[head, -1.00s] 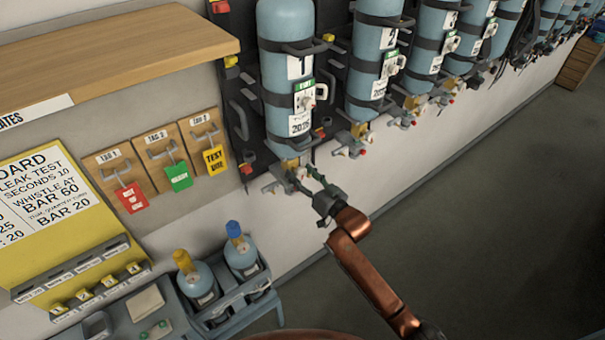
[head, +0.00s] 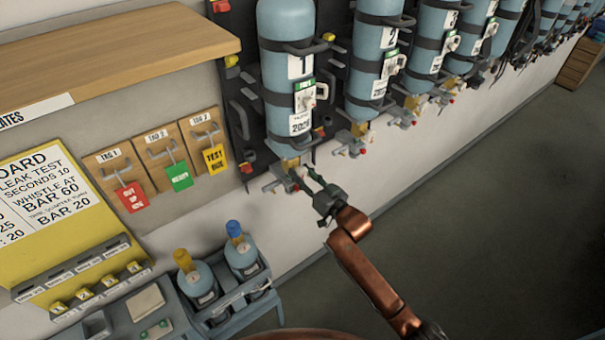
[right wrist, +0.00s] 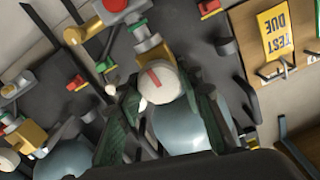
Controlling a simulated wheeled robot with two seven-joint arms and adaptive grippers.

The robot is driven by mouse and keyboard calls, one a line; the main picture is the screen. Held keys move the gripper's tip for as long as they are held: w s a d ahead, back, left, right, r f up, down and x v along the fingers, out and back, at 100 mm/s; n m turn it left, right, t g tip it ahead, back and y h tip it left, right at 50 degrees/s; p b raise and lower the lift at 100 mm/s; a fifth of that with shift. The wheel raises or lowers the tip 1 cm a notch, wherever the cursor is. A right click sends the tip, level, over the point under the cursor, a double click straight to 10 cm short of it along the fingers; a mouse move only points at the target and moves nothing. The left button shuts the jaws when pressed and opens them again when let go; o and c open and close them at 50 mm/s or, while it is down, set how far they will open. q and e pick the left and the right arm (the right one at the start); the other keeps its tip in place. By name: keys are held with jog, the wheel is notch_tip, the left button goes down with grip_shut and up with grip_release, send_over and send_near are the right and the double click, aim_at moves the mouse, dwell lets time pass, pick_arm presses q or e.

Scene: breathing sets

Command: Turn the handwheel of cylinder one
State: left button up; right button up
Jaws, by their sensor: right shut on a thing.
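Cylinder one (head: 288,80) is a pale blue bottle marked 1, strapped valve-down to a dark wall rack. Its valve (head: 283,172) hangs below it. My right gripper (head: 302,182) reaches up to this valve from the lower right. In the right wrist view the fingers (right wrist: 163,120) stand on both sides of a pale round handwheel (right wrist: 158,82) with a red mark, and are shut on it. Part of the wheel's near side and the finger contacts are hard to see. My left gripper is not in view.
Several more blue cylinders, cylinder two (head: 374,65) nearest, hang to the right. Tag boards (head: 123,180) and a wooden shelf (head: 110,55) are on the left. A cart (head: 225,305) with two small bottles stands below. The floor (head: 460,220) on the right is clear.

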jog(key=n, duration=0.6)
jog(key=n+b, duration=0.1)
jog(key=n, duration=0.4)
dwell(0.3)
jog(key=shift+n, duration=0.4)
jog(key=o, duration=1.2)
jog(key=shift+c, duration=0.2)
jog(key=v, duration=1.2)
jog(key=shift+a, duration=0.1)
dwell(3.5)
